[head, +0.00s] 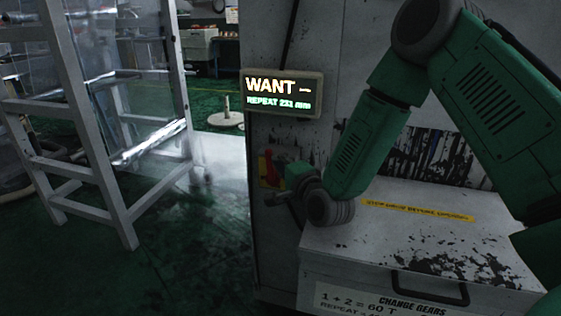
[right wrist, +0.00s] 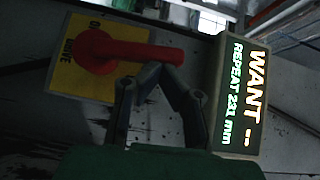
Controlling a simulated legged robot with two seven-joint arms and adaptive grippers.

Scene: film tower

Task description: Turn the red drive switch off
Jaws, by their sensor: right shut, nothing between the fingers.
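The red drive switch (right wrist: 130,52) sits on a yellow plate (right wrist: 62,75) in the right wrist view, with lettering partly hidden. Its handle points right in that tilted view. In the head view the red switch (head: 268,168) shows small on the side of the grey machine, partly hidden by my right arm. My right gripper (right wrist: 158,70) is shut and empty, its fingertips close beside the handle; I cannot tell whether they touch it. In the head view my right gripper (head: 270,201) is at the panel by the switch. My left gripper is not in view.
A lit display box (head: 283,93) reading "WANT" juts out above the switch; it also stands right of my fingers in the wrist view (right wrist: 238,105). A grey box (head: 345,243) with a handle is below my right arm. A white ladder-like frame (head: 100,130) stands left, with open floor.

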